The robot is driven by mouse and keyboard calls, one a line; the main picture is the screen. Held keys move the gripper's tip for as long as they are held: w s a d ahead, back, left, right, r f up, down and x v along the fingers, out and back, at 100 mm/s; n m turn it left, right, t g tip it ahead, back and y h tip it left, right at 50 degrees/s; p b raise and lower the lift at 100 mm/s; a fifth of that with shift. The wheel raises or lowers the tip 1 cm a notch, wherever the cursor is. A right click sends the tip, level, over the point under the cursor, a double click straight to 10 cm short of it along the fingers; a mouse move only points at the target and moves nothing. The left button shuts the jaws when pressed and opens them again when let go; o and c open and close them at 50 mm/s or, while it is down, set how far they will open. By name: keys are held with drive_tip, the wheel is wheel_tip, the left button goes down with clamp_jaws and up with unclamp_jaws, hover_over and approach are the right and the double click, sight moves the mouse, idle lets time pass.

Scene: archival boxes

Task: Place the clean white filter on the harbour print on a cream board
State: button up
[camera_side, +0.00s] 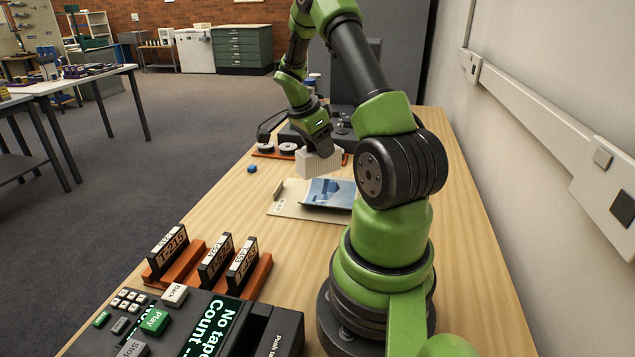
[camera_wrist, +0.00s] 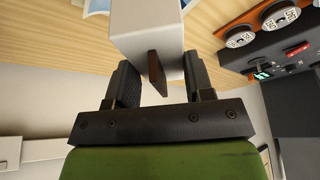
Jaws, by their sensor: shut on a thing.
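The white filter (camera_side: 318,163) is a pale, ribbed block. My gripper (camera_side: 318,149) is shut on it from above. In the wrist view, the filter (camera_wrist: 146,32) sits between the fingers of my gripper (camera_wrist: 160,75), with a brown tab on its near side. The harbour print (camera_side: 330,192) is a blue picture with slightly curled edges. It lies on the cream board (camera_side: 287,207), flat on the table. The filter shows just behind the print in the side view; I cannot tell its exact height. My arm hides the board's right end.
A small beige piece (camera_side: 278,190) stands at the board's left edge. A blue cap (camera_side: 252,168) lies left of the filter. A reel deck (camera_side: 272,153) stands behind. Labelled cassettes (camera_side: 168,248) and a button console (camera_side: 200,318) fill the front. The table between is clear.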

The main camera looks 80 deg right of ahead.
sight(318, 174)
wheel_tip(318, 174, down, 8)
drive_tip(key=shift+r, duration=0.2)
drive_tip(key=shift+f, duration=0.15)
drive_tip(key=o, duration=0.9)
